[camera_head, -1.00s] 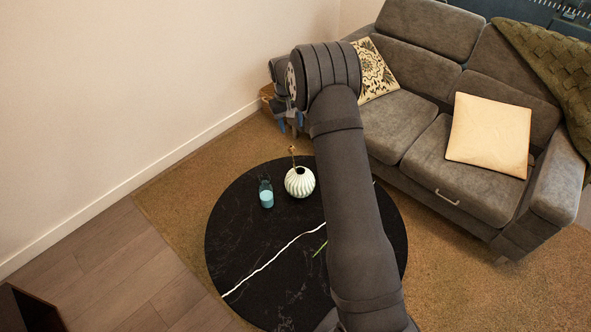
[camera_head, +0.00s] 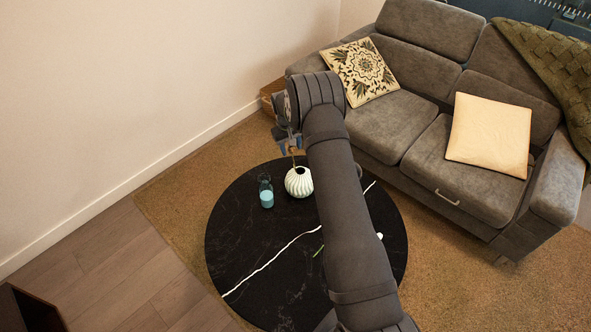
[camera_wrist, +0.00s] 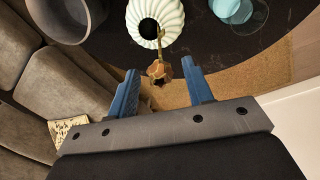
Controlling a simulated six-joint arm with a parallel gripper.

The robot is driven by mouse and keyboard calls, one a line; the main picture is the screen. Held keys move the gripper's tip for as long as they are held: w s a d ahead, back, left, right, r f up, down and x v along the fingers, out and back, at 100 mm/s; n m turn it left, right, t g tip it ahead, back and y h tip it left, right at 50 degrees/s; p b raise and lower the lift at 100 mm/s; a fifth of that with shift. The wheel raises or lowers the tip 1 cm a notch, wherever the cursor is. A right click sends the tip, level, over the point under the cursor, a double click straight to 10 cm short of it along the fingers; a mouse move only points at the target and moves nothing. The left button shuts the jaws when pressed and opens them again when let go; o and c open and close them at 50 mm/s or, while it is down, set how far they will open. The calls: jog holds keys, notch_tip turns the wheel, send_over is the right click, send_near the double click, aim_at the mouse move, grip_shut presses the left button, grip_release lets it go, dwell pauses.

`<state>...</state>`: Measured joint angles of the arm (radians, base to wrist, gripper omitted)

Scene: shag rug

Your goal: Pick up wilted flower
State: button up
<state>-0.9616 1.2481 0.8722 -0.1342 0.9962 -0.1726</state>
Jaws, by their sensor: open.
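The wilted flower (camera_wrist: 159,70) has a drooping orange-brown head on a thin stem. The stem rises from the white ribbed vase (camera_head: 299,182), whose dark mouth shows in the wrist view. My gripper (camera_wrist: 163,76) is open, its two blue fingers on either side of the flower head in the wrist view. Whether they touch it I cannot tell. In the head view, my gripper (camera_head: 289,144) is above the vase, and the flower head is mostly hidden by it.
The vase stands on a round black table (camera_head: 235,235) with a white vein. A blue glass (camera_head: 266,197) stands left of it. A grey pot (camera_wrist: 62,18) shows in the wrist view. A green stem (camera_head: 318,251) lies on the table. A grey sofa (camera_head: 375,136) is at the right.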

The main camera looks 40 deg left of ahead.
aim_at(292, 153)
jog(key=f, duration=0.4)
jog(key=shift+w+d+f, duration=0.2)
jog(key=shift+w+f, duration=0.05)
jog(key=shift+f, duration=0.1)
grip_shut()
jog(key=shift+r, duration=0.15)
